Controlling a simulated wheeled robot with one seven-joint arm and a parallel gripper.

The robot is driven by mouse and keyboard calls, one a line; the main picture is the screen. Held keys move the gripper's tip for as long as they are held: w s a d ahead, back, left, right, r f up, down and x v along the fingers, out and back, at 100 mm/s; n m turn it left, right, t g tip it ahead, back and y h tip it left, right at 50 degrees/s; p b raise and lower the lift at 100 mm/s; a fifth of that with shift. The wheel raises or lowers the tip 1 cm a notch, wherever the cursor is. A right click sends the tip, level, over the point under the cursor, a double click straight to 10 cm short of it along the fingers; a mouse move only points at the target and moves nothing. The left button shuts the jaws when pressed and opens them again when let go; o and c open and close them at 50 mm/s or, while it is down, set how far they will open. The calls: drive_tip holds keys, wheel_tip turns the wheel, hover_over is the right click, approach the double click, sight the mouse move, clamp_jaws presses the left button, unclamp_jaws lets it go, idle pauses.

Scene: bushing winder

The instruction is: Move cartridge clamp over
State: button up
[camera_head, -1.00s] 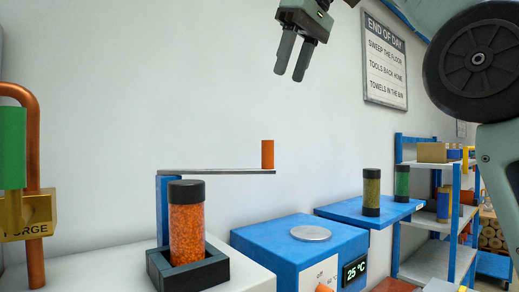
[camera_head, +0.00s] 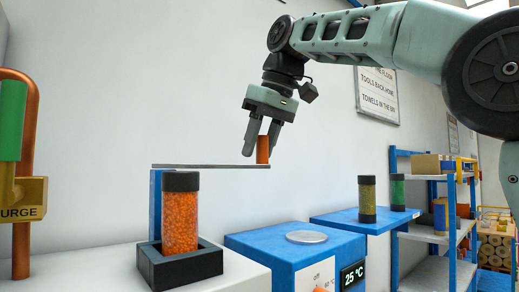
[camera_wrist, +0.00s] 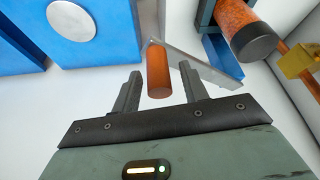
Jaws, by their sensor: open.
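The clamp is a thin grey bar (camera_head: 205,166) on a blue post (camera_head: 155,205), with an orange upright handle (camera_head: 263,149) at the bar's right end. The bar lies level just above the cartridge (camera_head: 180,220), a clear tube of orange beads with black caps, upright in a dark square holder (camera_head: 178,265). My gripper (camera_head: 261,148) is open, pointing down, with its fingers at the handle. In the wrist view the handle (camera_wrist: 158,74) shows between the open fingertips, with gaps on both sides. I cannot tell whether either finger touches it.
A blue unit (camera_head: 290,252) with a round metal plate and a 25 °C display stands to the right. A copper pipe with a yellow purge block (camera_head: 25,198) is at the left.

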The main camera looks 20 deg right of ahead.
drive_tip(key=shift+f, duration=0.25)
clamp_jaws()
